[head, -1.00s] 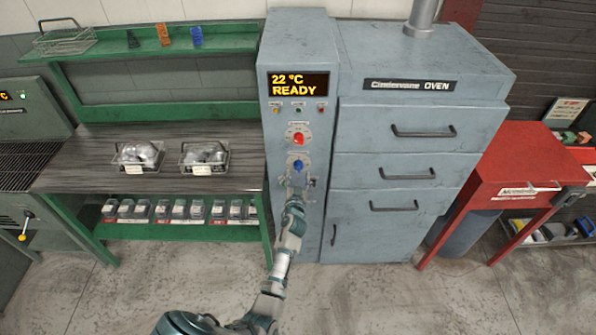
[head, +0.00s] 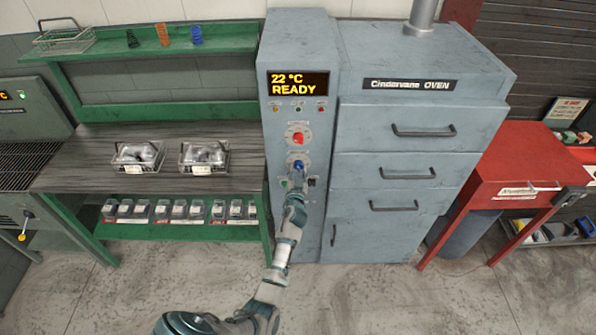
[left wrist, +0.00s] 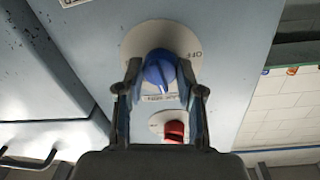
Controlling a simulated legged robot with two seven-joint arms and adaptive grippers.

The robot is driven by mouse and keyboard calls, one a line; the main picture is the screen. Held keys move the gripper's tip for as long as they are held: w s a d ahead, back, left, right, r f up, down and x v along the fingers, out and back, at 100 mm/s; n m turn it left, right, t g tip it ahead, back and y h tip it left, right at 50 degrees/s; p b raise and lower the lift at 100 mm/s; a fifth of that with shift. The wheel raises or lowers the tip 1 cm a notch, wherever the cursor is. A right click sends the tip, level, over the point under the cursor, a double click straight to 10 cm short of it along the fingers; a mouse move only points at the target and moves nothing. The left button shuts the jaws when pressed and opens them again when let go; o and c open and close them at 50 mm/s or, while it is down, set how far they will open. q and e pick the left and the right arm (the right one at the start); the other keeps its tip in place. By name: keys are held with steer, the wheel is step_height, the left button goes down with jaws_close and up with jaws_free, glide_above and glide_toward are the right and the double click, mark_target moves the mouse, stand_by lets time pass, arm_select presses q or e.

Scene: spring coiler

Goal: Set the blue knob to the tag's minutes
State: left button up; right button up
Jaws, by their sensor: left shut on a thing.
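The blue knob (head: 298,166) sits on a pale dial on the oven's grey control column, below the red knob (head: 297,138). In the left wrist view the blue knob (left wrist: 160,70) stands between my fingers, with the word OFF on the dial around it. My left gripper (head: 297,177) is at the blue knob and shut on it. Its fingers also show in the left wrist view (left wrist: 160,92). The display (head: 298,84) reads 22 °C READY. Wire baskets of metal parts (head: 138,157) (head: 204,158) on the bench carry white tags, too small to read. My right gripper is out of view.
The oven (head: 400,110) with its handled drawers stands right of the column. A green bench (head: 100,180) with a shelf is at the left, a red table (head: 520,165) at the right. The floor in front is clear.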

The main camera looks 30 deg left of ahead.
arm_select(q)
steer(key=shift+m, duration=0.9)
steer(key=o, duration=1.2)
steer(key=shift+c, duration=0.2)
steer(key=v, duration=1.2)
steer(key=shift+w, duration=0.1)
